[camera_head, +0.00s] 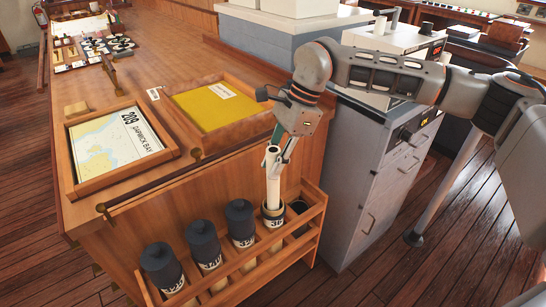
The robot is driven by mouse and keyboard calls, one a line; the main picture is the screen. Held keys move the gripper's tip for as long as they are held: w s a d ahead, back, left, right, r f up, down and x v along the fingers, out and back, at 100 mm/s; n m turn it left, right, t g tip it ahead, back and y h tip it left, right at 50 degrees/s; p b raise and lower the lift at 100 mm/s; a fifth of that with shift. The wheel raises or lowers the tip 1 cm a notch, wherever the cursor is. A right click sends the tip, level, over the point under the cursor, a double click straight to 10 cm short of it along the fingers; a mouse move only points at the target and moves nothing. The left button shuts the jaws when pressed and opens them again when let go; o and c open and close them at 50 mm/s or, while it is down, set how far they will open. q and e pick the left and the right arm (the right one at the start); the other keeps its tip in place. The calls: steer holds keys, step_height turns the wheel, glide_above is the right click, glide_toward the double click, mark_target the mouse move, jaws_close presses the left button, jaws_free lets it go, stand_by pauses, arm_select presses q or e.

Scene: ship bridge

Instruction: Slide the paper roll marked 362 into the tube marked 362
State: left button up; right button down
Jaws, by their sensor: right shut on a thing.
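My right gripper (281,155) points down over the tube rack and is shut on the white paper roll (273,182) near its upper end. The roll stands nearly upright, and its lower end meets the mouth of an uncapped tube (274,222). The lower end appears to be inside the tube; how deep I cannot tell. The tube's label shows dark figures that are too small to read surely. No mark is readable on the roll. My left gripper is not in view.
Capped tubes (241,219) stand to the left in the wooden rack (228,287). A dark round thing (298,207) is right of the open tube. A framed chart (122,140) and a yellow folder (214,105) lie on the wooden counter. A grey cabinet (362,180) stands close right.

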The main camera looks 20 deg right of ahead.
mark_target(273, 194)
steer(key=shift+f+b, duration=1.2)
steer(key=shift+f, duration=4)
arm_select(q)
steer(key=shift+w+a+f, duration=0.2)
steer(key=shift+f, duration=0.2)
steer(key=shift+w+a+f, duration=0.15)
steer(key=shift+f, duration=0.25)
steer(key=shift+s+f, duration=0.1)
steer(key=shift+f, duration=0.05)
arm_select(e)
steer(key=shift+f, duration=0.1)
steer(key=shift+f, duration=0.1)
